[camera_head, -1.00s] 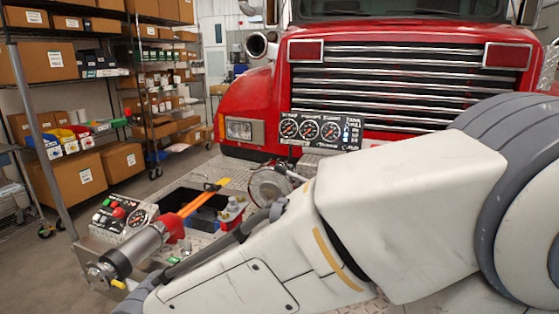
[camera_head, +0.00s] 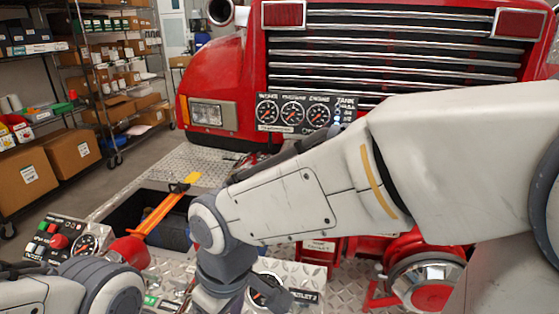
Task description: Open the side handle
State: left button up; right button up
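An orange lever bar (camera_head: 160,211) with a yellow tip reaches from a red fitting (camera_head: 130,250) across a dark opening in the pump deck. I cannot tell for sure whether this is the side handle. My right arm crosses the view from the right, and its grey wrist (camera_head: 222,262) hangs over the deck, to the right of the lever and apart from it in the picture. The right fingertips cannot be made out. My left arm (camera_head: 100,288) shows at the lower left, in front of the red fitting; its gripper is outside the view.
A control panel (camera_head: 58,240) with buttons and a gauge is at the left. A gauge board (camera_head: 292,113) stands before the red truck (camera_head: 216,75). A red-and-chrome fitting (camera_head: 428,283) is at the lower right. Shelves with boxes (camera_head: 40,170) stand at the far left.

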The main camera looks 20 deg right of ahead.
jog(key=w+d+r+t+p, duration=0.1)
jog(key=w+r+p, duration=0.15)
jog(key=w, duration=0.55)
jog(key=w+d+r+t+p, duration=0.1)
jog(key=w+r, duration=0.3)
jog(key=w, duration=0.3)
jog(key=w+d+r+t+p, duration=0.1)
jog(key=w+d+r, duration=0.1)
jog(key=w+d, duration=0.5)
jog(key=w+d+r+t+p, duration=0.1)
jog(key=w+d+r+p, duration=0.15)
jog(key=w+d, duration=0.45)
jog(key=w+d+h, duration=0.1)
jog(key=w+d, duration=0.4)
jog(key=w, duration=0.2)
jog(key=shift+t, duration=0.3)
jog(key=p+x, duration=0.3)
jog(key=x, duration=0.5)
jog(key=shift+w+d, duration=0.15)
jog(key=shift+w, duration=0.05)
pick_arm(q)
notch_tip(320, 180, up, 11)
jog(key=shift+r, duration=0.15)
pick_arm(e)
jog(key=shift+w+f, duration=0.25)
jog(key=shift+f, duration=0.3)
grip_shut()
